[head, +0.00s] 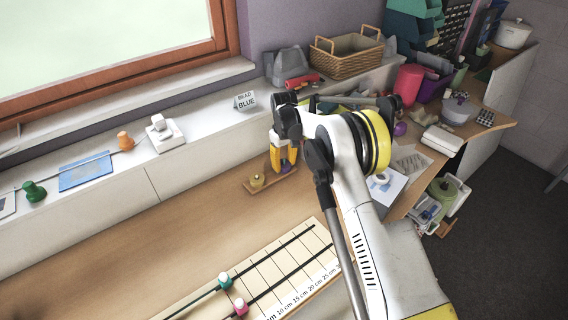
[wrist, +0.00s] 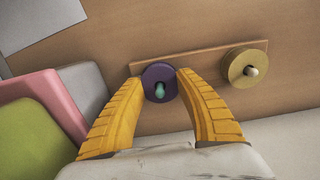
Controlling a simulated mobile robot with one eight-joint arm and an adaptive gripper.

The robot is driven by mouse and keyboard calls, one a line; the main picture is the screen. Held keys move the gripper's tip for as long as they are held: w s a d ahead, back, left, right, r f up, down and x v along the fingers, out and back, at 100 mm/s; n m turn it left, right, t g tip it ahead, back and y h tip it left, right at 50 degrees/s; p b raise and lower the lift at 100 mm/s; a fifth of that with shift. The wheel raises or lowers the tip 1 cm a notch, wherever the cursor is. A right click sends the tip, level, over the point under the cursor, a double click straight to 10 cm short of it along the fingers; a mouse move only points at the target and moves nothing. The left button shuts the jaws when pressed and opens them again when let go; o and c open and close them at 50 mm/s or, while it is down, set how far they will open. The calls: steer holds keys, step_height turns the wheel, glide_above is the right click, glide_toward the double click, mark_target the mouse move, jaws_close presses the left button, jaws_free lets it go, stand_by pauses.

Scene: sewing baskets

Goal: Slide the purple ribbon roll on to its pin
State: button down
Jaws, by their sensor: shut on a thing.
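The purple ribbon roll (wrist: 149,76) is between the two yellow fingertips of my gripper (wrist: 160,77) in the wrist view, and the gripper is shut on it. A teal pin tip (wrist: 160,90) shows in the middle of the roll. I cannot tell how far down the pin the roll sits. The wooden pin board (wrist: 205,59) lies behind it.
A yellow roll (wrist: 236,68) sits around a pale-tipped pin on the same board, also in the head view (head: 257,181). A pink container (wrist: 45,100) and a green one (wrist: 30,145) stand left in the wrist view. Bare desk (head: 180,225) lies left of the board.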

steer(key=c, duration=0.8)
jaws_free()
step_height(320, 180, up, 12)
steer(key=shift+s+f, duration=0.1)
